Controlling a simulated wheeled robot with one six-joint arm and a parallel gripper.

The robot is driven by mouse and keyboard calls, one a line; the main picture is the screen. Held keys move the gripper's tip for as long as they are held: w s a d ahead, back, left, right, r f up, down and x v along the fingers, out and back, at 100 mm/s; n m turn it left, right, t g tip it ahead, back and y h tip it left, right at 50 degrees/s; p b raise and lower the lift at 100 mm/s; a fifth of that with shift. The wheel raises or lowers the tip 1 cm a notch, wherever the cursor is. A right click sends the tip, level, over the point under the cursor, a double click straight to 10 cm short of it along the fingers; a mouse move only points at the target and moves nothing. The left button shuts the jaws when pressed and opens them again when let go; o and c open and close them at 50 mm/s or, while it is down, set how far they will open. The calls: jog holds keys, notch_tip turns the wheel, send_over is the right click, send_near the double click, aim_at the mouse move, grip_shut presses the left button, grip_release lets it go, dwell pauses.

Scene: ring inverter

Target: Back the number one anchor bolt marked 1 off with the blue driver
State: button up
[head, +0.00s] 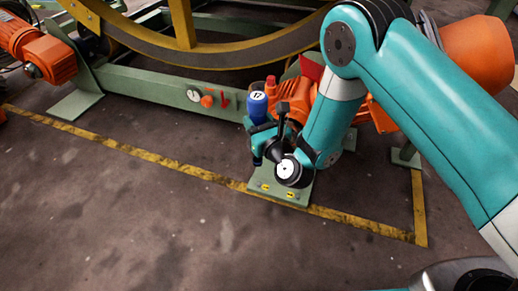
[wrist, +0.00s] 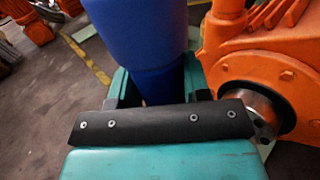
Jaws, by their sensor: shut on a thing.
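The blue driver (head: 258,106) stands roughly upright in my gripper (head: 260,135), with a white "17" mark on its top. My gripper is shut on it, and its dark lower end shows just below the jaws. In the wrist view the blue driver (wrist: 140,40) rises between the jaws of my gripper (wrist: 155,88). The green foot plate (head: 282,182) lies below, with small yellow-marked bolts (head: 265,187) near its front edge. Their numbers are too small to read, so I cannot tell which is bolt 1. The driver's tip appears behind these front bolts; I cannot tell whether it touches anything.
An orange motor (head: 293,98) stands close to the driver's right; its orange housing (wrist: 270,75) also sits close right in the wrist view. A green beam (head: 160,92) and a large yellow-edged ring (head: 215,52) lie behind. The floor in front of the yellow line (head: 170,167) is clear.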

jog(key=f, duration=0.1)
jog(key=f+b, duration=0.1)
jog(key=f, duration=0.1)
jog(key=f+b, duration=0.1)
jog(key=f, duration=0.1)
jog(key=shift+w+d+f, duration=0.1)
jog(key=shift+w+f, duration=0.1)
jog(key=shift+w, duration=0.1)
jog(key=shift+b, duration=0.45)
notch_tip(320, 180, down, 7)
jog(key=b, duration=0.7)
jog(key=shift+r, duration=0.15)
jog(key=shift+r+p, duration=0.3)
